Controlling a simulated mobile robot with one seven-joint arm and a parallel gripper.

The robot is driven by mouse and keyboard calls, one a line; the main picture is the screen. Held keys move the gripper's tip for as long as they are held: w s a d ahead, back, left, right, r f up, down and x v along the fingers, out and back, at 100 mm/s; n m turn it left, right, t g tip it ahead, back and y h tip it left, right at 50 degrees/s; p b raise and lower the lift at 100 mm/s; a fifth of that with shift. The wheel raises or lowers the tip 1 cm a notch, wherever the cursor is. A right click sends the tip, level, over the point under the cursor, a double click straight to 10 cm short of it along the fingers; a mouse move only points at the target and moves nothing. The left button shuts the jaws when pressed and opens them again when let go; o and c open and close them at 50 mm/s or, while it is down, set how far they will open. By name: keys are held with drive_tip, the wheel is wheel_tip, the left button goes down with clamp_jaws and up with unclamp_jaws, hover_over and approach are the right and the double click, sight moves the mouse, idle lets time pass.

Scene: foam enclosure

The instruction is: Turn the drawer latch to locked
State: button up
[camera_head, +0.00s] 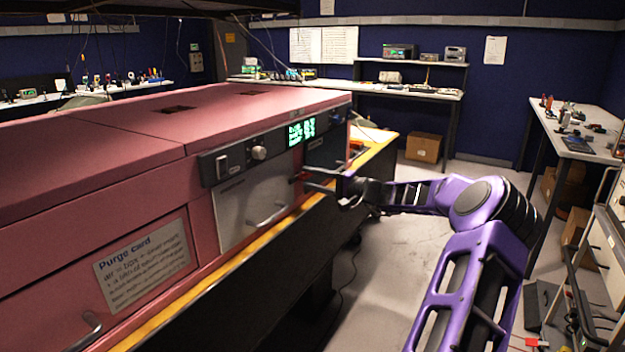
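A pink cabinet (115,135) fills the left side. A metallic front panel (246,203), which looks like a drawer front, has a bar handle (267,218) low on its right side. A small reddish part (299,176) shows at the right edge of this panel; it may be the latch, but it is too small to tell its position. My gripper (306,181) comes from the right at the end of my purple arm. Its two fingers are apart, with tips close to the reddish part. I cannot tell whether they touch it.
A dark control strip (226,163) with a knob and a green display (302,131) sits above the panel. A yellow-edged bench (262,242) runs beneath the cabinet. A purge card label (143,266) is at lower left. The floor (385,285) right of the bench is partly clear.

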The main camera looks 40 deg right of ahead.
drive_tip(key=p+v, duration=0.1)
drive_tip(key=v, duration=1.6)
drive_tip(key=shift+s, duration=0.2)
drive_tip(key=shift+w+f, duration=0.1)
